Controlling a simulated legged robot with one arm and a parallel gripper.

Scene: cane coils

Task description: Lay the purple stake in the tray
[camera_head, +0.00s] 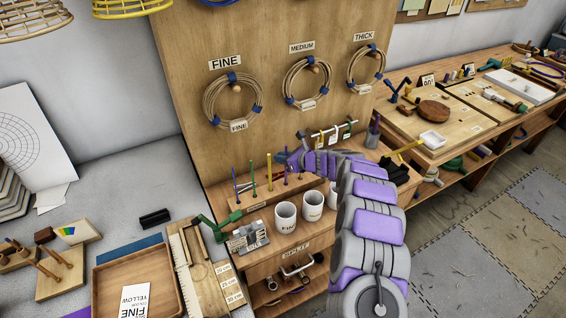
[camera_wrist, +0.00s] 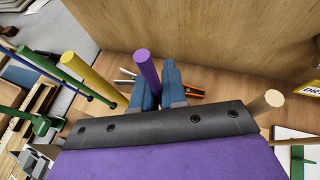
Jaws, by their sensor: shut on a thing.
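The purple stake (camera_wrist: 148,70) stands between the blue fingers of my gripper (camera_wrist: 158,88) in the wrist view, and the gripper is shut on it. In the head view my gripper (camera_head: 293,160) is at the stake rack (camera_head: 262,200), and the purple stake (camera_head: 286,178) shows only as a thin strip there. Its lower end is hard to make out, so I cannot tell whether it is still seated in the rack. The wooden tray (camera_head: 112,283) lies on the grey bench at the lower left, with a "FINE YELLOW" card in it.
A yellow stake (camera_head: 269,170), a green stake (camera_head: 252,180) and a blue stake (camera_head: 235,184) stand left of my gripper. White cups (camera_head: 285,217) stand in front. A green clamp (camera_head: 217,228) and ruler board (camera_head: 197,270) lie beside the tray.

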